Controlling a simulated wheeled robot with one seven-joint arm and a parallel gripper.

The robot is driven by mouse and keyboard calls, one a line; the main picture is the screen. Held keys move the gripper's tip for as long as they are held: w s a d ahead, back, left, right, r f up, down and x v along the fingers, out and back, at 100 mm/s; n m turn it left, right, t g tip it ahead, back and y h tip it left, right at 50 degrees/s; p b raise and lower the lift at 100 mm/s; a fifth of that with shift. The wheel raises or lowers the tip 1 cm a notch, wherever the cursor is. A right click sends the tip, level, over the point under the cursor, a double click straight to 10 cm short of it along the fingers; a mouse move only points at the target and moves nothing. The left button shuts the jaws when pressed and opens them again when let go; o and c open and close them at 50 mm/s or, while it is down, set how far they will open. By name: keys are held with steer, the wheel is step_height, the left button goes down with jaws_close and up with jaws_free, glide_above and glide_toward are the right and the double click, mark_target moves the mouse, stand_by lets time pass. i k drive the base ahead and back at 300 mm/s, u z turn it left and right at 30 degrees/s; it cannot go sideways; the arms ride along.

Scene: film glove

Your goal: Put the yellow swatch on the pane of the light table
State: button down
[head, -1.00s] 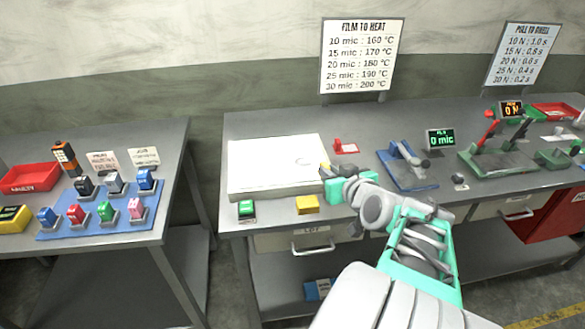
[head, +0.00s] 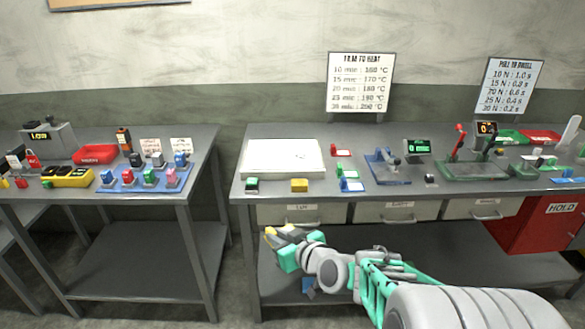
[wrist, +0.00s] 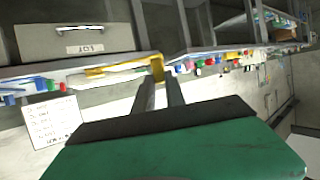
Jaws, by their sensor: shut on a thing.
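My gripper (head: 272,236) is shut on the yellow swatch (wrist: 157,68), a thin yellow piece at the fingertips in the wrist view. In the head view a little yellow (head: 270,231) shows at the fingertips. My gripper is in front of the bench, below the worktop's front edge and apart from the light table. The light table (head: 245,174) stands at the left end of the bench top, with a bare white pane (head: 284,157). Most of the swatch's face is hidden or seen edge-on.
A green block (head: 252,185) and a yellow block (head: 299,185) sit before the light table. Red and blue pieces (head: 351,185) and a blue device (head: 388,168) stand to its right. Drawers (head: 302,214) lie under the worktop. A gap separates the left bench (head: 190,160).

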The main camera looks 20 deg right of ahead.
mark_target(297, 149)
steer(key=u, duration=1.15)
steer(key=i, duration=0.9)
steer(key=z, duration=0.6)
steer(key=i, duration=0.55)
steer(key=z, duration=0.55)
